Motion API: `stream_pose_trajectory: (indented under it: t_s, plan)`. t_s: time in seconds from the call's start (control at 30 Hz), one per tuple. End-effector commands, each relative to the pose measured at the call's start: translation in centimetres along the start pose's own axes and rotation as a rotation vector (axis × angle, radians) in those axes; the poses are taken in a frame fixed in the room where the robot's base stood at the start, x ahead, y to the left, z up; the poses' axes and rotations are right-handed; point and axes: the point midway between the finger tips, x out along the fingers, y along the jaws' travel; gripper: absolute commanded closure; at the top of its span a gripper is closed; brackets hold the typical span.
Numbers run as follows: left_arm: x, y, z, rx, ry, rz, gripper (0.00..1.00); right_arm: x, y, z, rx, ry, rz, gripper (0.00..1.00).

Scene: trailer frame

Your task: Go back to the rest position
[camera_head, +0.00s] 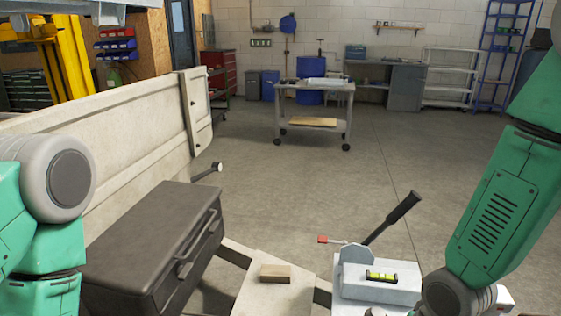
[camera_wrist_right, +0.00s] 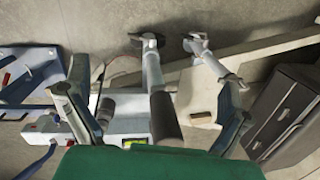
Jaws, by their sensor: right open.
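My right gripper (camera_wrist_right: 146,92) is open in the right wrist view, one finger at each side, with nothing seen held between them. Behind it lie a pale metal part and a green level vial (camera_wrist_right: 135,143). In the head view my right arm comes down from the upper right to the bottom edge; its gripper is not seen there. My left arm shows at the left edge of the head view, and its gripper is out of view.
A dark toolbox (camera_head: 150,245) stands before the pale trailer side panel (camera_head: 110,140). A small wooden block (camera_head: 275,273) lies on a light plate. A level (camera_head: 382,276) lies on a white part beside a black-handled lever (camera_head: 392,218). A cart (camera_head: 315,100) stands behind open floor.

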Motion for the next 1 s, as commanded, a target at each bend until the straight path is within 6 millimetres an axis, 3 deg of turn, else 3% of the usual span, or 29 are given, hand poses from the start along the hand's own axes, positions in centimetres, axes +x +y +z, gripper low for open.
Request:
stream_pose_trajectory:
  t_s: [0.03, 0.1, 0.2, 0.33, 0.53, 0.73, 1.0]
  plan:
    - [0.0, 0.0, 0.0, 0.0, 0.0, 0.0, 1.0, 3.1, 1.7, 2.0, -0.029, -0.026, -0.005, 0.0]
    - [0.0, 0.0, 0.0, 0.0, 0.0, 0.0, 1.0, 6.0, 3.7, 4.0, -0.081, -0.021, -0.013, 0.0]
    - [0.0, 0.0, 0.0, 0.0, 0.0, 0.0, 1.0, 8.9, 6.6, 6.3, -0.151, 0.002, 0.005, 0.0]
    - [0.0, 0.0, 0.0, 0.0, 0.0, 0.0, 1.0, 11.0, 9.9, 8.5, -0.234, 0.029, 0.05, 0.0]
    - [0.0, 0.0, 0.0, 0.0, 0.0, 0.0, 1.0, 12.5, 13.6, 10.8, -0.336, 0.054, 0.121, 0.0]
    - [0.0, 0.0, 0.0, 0.0, 0.0, 0.0, 1.0, 11.9, 11.5, 8.9, -0.414, 0.103, 0.12, 0.0]
    - [0.0, 0.0, 0.0, 0.0, 0.0, 0.0, 1.0, 11.8, 11.2, 8.6, -0.425, 0.11, 0.119, 0.0]
